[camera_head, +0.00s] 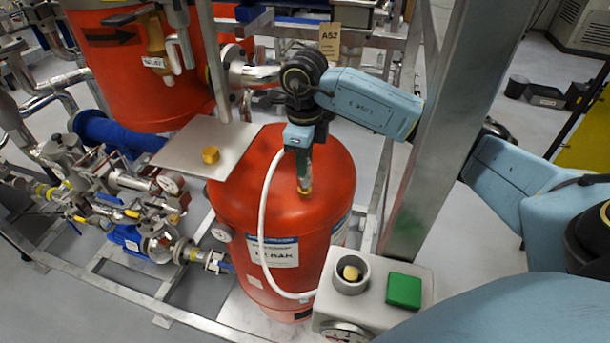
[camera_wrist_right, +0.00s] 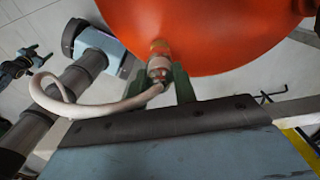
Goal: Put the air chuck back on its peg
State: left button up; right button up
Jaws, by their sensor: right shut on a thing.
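My right gripper (camera_head: 304,170) points down above the domed top of the red tank (camera_head: 270,180). Its dark green fingers are shut on the air chuck (camera_head: 305,190), whose brass tip sticks out below them. In the right wrist view the chuck (camera_wrist_right: 159,66) sits between the green fingertips (camera_wrist_right: 180,84), with the red tank behind it. A white hose (camera_head: 262,215) runs from the chuck down to the pale box (camera_head: 325,305). A yellow knob (camera_head: 210,155) stands on a grey plate; I cannot tell whether it is the peg.
The pale box carries a grey cup (camera_head: 350,286) with a yellowish piece inside, a green block (camera_head: 404,290) and a gauge (camera_head: 345,332). A grey metal post (camera_head: 440,150) stands beside my right arm. Pipes and valves (camera_head: 130,200) crowd the left.

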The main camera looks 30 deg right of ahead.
jog(key=shift+r+p, duration=0.95)
jog(key=shift+r, duration=0.7)
jog(key=shift+a, duration=0.1)
